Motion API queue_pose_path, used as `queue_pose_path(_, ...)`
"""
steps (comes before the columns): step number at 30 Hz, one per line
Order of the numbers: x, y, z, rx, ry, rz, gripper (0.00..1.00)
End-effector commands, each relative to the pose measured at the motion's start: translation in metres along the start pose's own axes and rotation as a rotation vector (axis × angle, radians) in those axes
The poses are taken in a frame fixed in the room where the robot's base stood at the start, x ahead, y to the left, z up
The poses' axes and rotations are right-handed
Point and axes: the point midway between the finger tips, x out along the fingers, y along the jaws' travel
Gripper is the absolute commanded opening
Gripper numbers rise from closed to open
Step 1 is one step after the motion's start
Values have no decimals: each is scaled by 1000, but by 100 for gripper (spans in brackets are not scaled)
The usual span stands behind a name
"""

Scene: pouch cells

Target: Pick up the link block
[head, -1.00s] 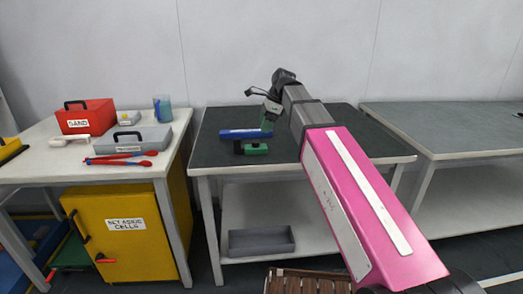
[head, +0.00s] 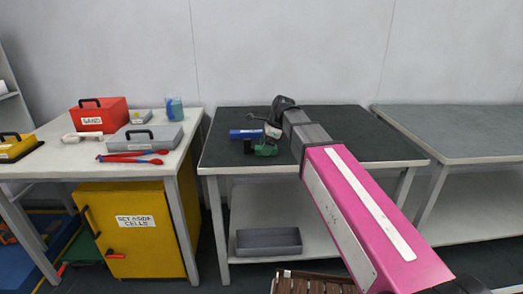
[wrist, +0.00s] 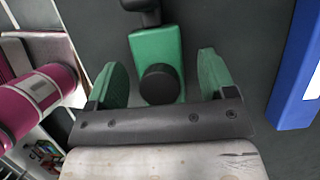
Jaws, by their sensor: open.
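A green block with black knobs, which I take to be the link block (wrist: 155,45), lies between my fingers in the wrist view. One knob faces the camera and another black part shows at the top edge. My gripper (wrist: 162,66) is open, its two green-padded fingers on either side of the block with gaps showing. Whether the fingers reach down to table height is hard to tell. In the head view the block (head: 268,151) sits at my gripper (head: 270,142) on the middle table, partly covered by it.
A blue block (head: 243,134) lies close behind the green one; it also shows at the right in the wrist view (wrist: 300,75). The dark tabletop (head: 345,125) is otherwise clear. A grey tray (head: 268,242) sits on the lower shelf. The left table holds boxes and red-blue tools.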

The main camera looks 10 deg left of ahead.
Motion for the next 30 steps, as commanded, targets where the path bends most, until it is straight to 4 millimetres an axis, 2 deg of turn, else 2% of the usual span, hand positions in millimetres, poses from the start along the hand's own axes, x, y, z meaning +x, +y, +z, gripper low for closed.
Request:
queue_pose_path(3,7,0,0,0,0,-1,77)
queue_pose_path(8,7,0,0,0,0,-2,77)
queue_pose_path(9,7,0,0,0,0,-1,73)
queue_pose_path(14,7,0,0,0,0,-1,21)
queue_pose_path(24,6,0,0,0,0,-1,21)
queue_pose_path(30,-3,0,4,0,-1,-1,21)
